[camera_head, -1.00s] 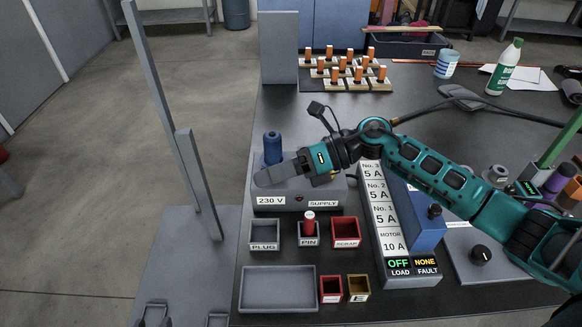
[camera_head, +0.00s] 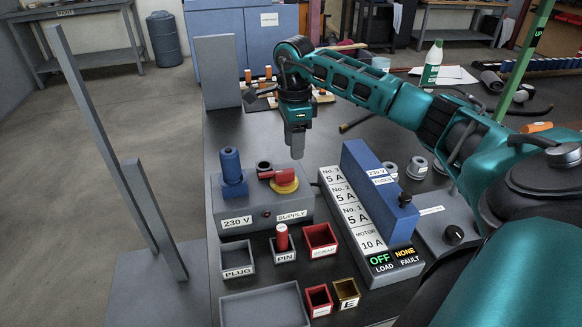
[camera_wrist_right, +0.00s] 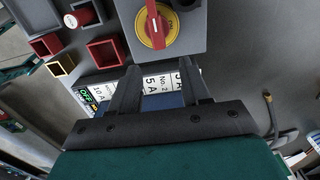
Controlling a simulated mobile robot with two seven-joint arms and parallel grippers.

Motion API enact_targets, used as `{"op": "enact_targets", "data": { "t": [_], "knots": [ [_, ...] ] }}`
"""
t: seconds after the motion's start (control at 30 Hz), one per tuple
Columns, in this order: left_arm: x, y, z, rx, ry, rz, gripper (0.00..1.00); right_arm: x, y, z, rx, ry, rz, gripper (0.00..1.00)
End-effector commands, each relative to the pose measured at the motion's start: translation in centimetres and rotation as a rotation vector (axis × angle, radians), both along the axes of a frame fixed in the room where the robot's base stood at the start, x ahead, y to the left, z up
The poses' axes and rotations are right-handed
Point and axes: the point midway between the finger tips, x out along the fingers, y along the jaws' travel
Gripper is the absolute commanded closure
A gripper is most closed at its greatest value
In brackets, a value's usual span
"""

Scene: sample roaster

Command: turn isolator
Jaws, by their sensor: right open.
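The isolator is a red handle (camera_head: 278,175) on a yellow disc (camera_head: 285,187), on top of the grey supply box (camera_head: 262,214) labelled "230 V" and "SUPPLY". In the right wrist view the red handle (camera_wrist_right: 154,26) lies across the yellow disc (camera_wrist_right: 172,40) at the top of the picture. My right gripper (camera_head: 297,152) points down, above and just behind the isolator, apart from it. Its two fingers (camera_wrist_right: 158,82) stand apart with nothing between them in the wrist view. My left gripper is not in view.
A blue plug (camera_head: 231,166) stands on the box's left. Beside the box are a labelled fuse strip (camera_head: 353,214) and a blue block (camera_head: 372,185). In front are small bins, including a red scrap bin (camera_head: 320,240), and a grey tray (camera_head: 262,308).

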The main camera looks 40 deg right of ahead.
Motion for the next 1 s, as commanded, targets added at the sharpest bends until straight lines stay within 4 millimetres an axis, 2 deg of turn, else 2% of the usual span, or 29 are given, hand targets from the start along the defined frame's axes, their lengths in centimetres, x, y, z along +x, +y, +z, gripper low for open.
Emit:
{"op": "enact_targets", "data": {
  "t": [0.03,0.2,0.4,0.53,0.8,1.0],
  "knots": [
    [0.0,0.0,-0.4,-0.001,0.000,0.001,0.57,-0.1,0.0,-1.5,0.002,0.005,0.000,0.53],
    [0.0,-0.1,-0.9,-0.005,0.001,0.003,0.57,0.0,0.1,-4.8,0.002,0.002,0.000,0.53],
    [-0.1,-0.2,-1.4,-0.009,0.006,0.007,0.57,0.0,0.1,-7.2,0.002,0.000,0.001,0.53],
    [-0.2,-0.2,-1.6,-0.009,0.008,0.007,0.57,0.0,0.1,-7.8,0.003,-0.001,0.001,0.53],
    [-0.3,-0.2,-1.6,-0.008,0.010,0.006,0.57,0.0,0.1,-7.9,0.003,-0.001,0.001,0.53],
    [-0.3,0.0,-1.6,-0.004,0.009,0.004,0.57,0.0,0.1,-7.9,0.003,-0.001,0.001,0.71]
  ]
}}
